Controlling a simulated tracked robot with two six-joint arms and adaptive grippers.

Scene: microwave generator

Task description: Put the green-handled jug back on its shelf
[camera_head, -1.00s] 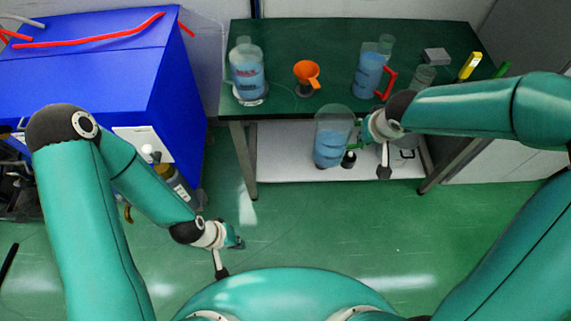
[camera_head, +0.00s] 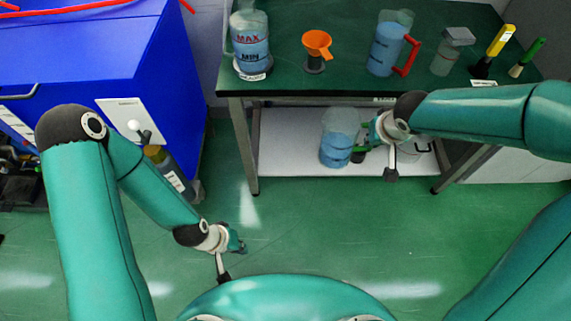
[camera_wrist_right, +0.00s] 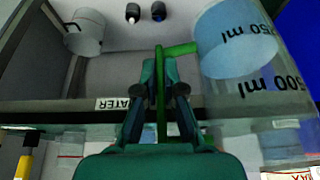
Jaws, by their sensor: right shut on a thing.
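The green-handled jug (camera_head: 339,137) is clear with blue liquid and looks upright. In the head view it shows against the white lower shelf (camera_head: 285,160) of the green bench. My right gripper (camera_head: 362,142) is beside the jug, shut on its green handle. In the right wrist view the fingers of my right gripper (camera_wrist_right: 160,100) close around the handle (camera_wrist_right: 180,49), with the jug (camera_wrist_right: 235,60) to the right. I cannot tell whether the jug's base touches the shelf. My left gripper (camera_head: 238,242) hangs low over the floor, apart from everything; its fingers are too small to read.
On the bench top (camera_head: 285,85) stand a MAX/MIN beaker (camera_head: 250,45), an orange funnel (camera_head: 317,43), a red-handled jug (camera_head: 388,48) and a glass jar (camera_head: 446,58). A blue cabinet (camera_head: 100,55) stands left.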

